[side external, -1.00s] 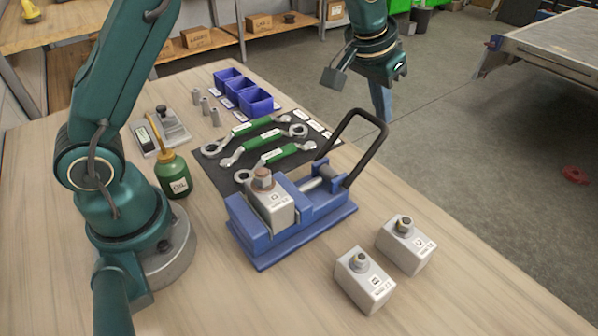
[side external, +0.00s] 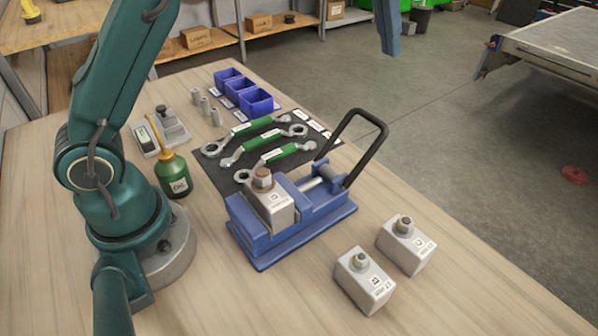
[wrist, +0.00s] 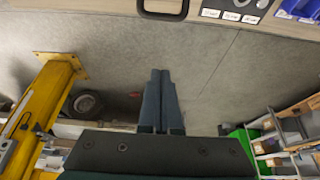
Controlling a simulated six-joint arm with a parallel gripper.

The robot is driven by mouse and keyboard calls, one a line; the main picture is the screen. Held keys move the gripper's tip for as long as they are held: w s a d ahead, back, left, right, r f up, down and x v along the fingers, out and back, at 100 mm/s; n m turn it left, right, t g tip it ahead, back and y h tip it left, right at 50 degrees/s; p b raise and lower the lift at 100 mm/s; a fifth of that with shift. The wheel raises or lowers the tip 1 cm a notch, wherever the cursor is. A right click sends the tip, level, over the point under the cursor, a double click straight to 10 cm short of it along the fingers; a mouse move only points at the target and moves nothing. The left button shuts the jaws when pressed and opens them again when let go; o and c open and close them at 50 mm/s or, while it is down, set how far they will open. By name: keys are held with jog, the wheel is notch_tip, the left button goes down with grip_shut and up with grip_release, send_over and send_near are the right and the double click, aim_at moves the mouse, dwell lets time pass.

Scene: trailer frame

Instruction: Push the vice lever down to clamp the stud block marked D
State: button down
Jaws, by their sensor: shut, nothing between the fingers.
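The blue vice (side external: 262,243) stands on the bench with a grey stud block (side external: 275,208) in its jaws. A rusty nut tops the block; its small letter is hard to read. The vice lever (side external: 373,155) is a black U-shaped handle, standing up and tilted to the right. Its end also shows at the top of the wrist view (wrist: 163,14). My gripper (wrist: 160,72) is shut and empty, its fingers side by side. In the side view only the blue fingertips (side external: 388,40) show at the top edge, above the lever and apart from it.
Two loose stud blocks (side external: 406,245) (side external: 363,280) stand right of the vice. Wrenches (side external: 255,147) lie on a dark mat behind it, with blue bins (side external: 256,102) farther back. A green oil can (side external: 173,176) stands left. Open floor lies beyond the bench edge.

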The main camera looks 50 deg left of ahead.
jog(key=shift+s+r, duration=0.1)
jog(key=shift+r, duration=0.6)
send_near(371, 115)
jog(key=shift+g, duration=0.4)
jog(key=x, duration=0.6)
jog(key=shift+w+f, duration=0.2)
jog(key=shift+w, duration=0.2)
jog(key=shift+w+f, duration=0.1)
jog(key=w+f, duration=0.5)
jog(key=shift+f, duration=0.25)
dwell(0.5)
